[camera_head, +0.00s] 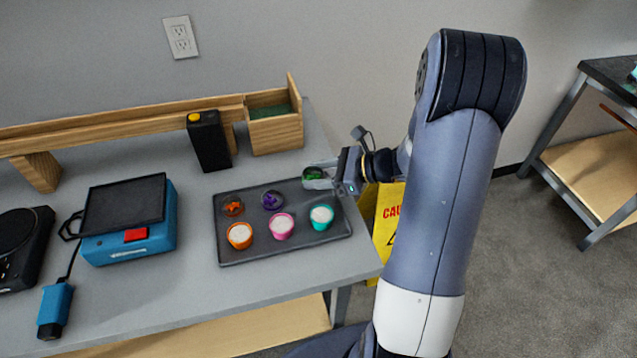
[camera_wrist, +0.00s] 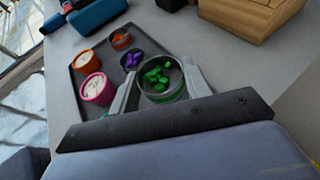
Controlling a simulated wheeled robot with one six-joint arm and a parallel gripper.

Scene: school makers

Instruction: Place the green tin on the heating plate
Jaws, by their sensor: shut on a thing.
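The green tin (camera_head: 313,174) is round, with green pieces inside; it also shows in the wrist view (camera_wrist: 162,96). My gripper (camera_head: 318,176) is shut on it, one finger on each side, at the back right corner of the dark tray (camera_head: 240,255). I cannot tell whether the tin touches the tray. Two devices at the left could be the heating plate: a blue unit with a flat black top (camera_head: 125,205) and red button, and a black unit with a round disc (camera_head: 17,230) at the left edge, partly cut off.
The tray holds an orange cup (camera_head: 240,237), a pink cup (camera_head: 282,227), a teal cup (camera_head: 321,217), and tins of orange (camera_head: 233,206) and purple pieces (camera_head: 272,200). A black box (camera_head: 208,142) and wooden bin (camera_head: 275,130) stand behind. A blue plug-like object (camera_head: 55,310) lies front left.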

